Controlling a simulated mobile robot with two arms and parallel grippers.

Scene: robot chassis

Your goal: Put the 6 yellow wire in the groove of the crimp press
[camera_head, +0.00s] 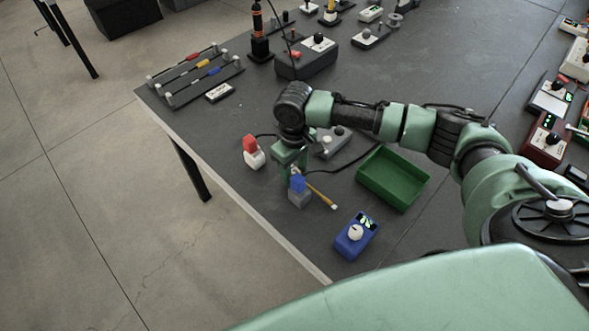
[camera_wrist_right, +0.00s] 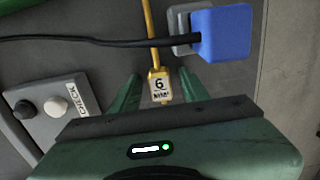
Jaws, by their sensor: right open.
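The yellow wire (camera_wrist_right: 151,35) bears a tag marked 6 (camera_wrist_right: 159,86); in the head view the wire (camera_head: 320,196) slants down to the right to a pale end. My right gripper (camera_wrist_right: 160,76) is open, its two fingers on either side of the tag. In the head view it points down (camera_head: 292,170) and hides part of the wire. Beside the wire is a small device with a blue block (camera_wrist_right: 224,34) on a grey base, perhaps the crimp press; it also shows in the head view (camera_head: 299,186). Its groove cannot be made out. My left gripper is out of view.
A grey box labelled CHECK (camera_wrist_right: 48,112) has two buttons. A black cable (camera_wrist_right: 85,40) crosses the wire. A green tray (camera_head: 394,177), a blue box with a knob (camera_head: 355,236) and a red-and-white device (camera_head: 253,153) stand nearby. A rack (camera_head: 195,72) holds coloured wires.

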